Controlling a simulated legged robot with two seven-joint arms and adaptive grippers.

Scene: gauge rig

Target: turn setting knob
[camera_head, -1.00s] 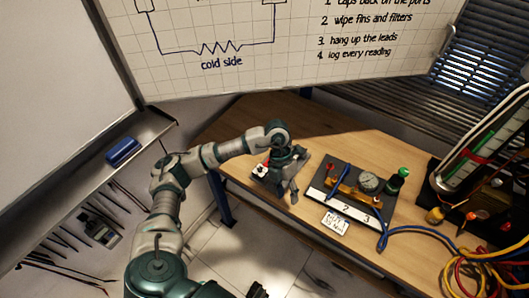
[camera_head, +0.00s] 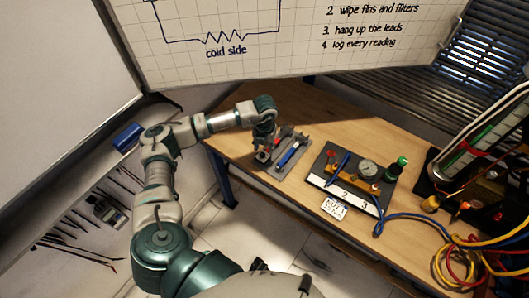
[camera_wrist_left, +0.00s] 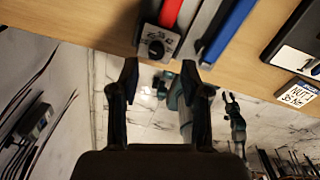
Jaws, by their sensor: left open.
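The setting knob (camera_wrist_left: 156,48) is a small black dial on a pale plate with printed numbers, at the end of a red-handled tool (camera_wrist_left: 170,12) in the left wrist view. In the head view the plate (camera_head: 262,156) shows small at the tool's near end, and the knob is too small to make out. My left gripper (camera_wrist_left: 160,68) is open and empty; its fingertips appear just below the knob in the wrist view, one to each side. In the head view my left gripper (camera_head: 264,138) hangs over the red-handled tool and hides part of it. Dark finger-like parts at the bottom edge may be my right gripper (camera_head: 282,276).
A blue-handled tool (camera_head: 291,154) lies close beside the red one on a grey mat. The bench behind the tools is clear.

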